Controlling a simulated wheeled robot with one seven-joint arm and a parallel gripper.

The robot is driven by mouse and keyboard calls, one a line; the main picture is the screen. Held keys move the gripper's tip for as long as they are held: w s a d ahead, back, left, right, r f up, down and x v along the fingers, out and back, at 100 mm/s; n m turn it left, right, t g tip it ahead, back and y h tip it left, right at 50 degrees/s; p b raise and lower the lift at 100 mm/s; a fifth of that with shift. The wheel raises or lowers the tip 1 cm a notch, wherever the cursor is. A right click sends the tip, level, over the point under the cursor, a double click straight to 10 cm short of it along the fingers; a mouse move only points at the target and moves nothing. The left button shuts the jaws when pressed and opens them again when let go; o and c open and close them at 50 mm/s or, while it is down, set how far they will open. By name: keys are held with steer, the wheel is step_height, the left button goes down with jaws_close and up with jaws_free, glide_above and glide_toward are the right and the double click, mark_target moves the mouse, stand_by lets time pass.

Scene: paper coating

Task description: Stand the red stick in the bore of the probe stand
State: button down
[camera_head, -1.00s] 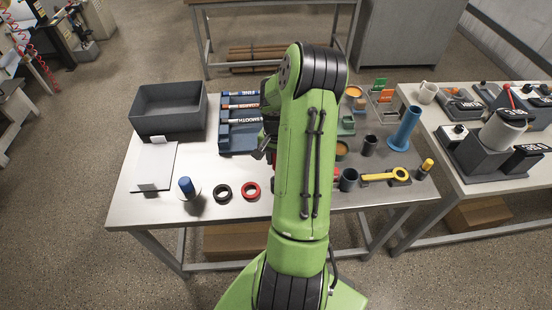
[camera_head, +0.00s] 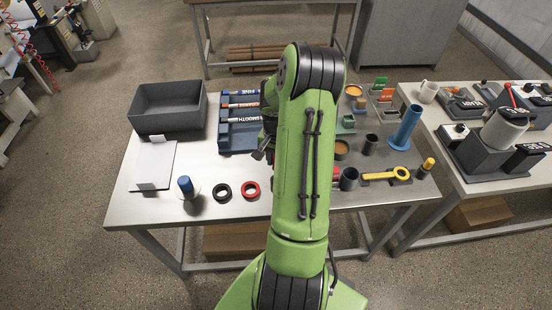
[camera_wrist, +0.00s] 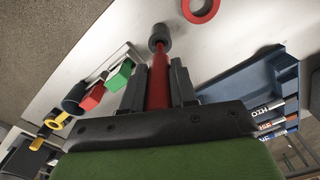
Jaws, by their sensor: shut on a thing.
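In the wrist view my gripper (camera_wrist: 158,85) is shut on the red stick (camera_wrist: 158,80). The stick points away from the fingers and ends in a dark grey cylindrical head (camera_wrist: 159,36). In the head view, my green arm hides most of the gripper and stick; a small dark grey end (camera_head: 259,155) shows left of the arm, over the table. I cannot tell for sure which thing is the probe stand. Two dark upright cups stand right of my arm, one near the front (camera_head: 349,179) and one farther back (camera_head: 370,145). No bore is visible near the stick.
A blue rack (camera_head: 238,137), grey bin (camera_head: 168,108), black ring (camera_head: 222,191), red ring (camera_head: 251,190) and blue-topped piece (camera_head: 186,187) are left of my arm. A tall blue tube (camera_head: 405,128) and yellow ring-ended tool (camera_head: 400,174) are right. The front left tabletop is partly clear.

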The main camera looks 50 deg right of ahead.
steer(key=shift+f+b, duration=2.2)
steer(key=shift+f, duration=0.45)
steer(key=c, duration=0.8)
jaws_free()
step_height(320, 180, up, 16)
steer(key=shift+f+p, duration=0.1)
steer(key=shift+p, duration=0.5)
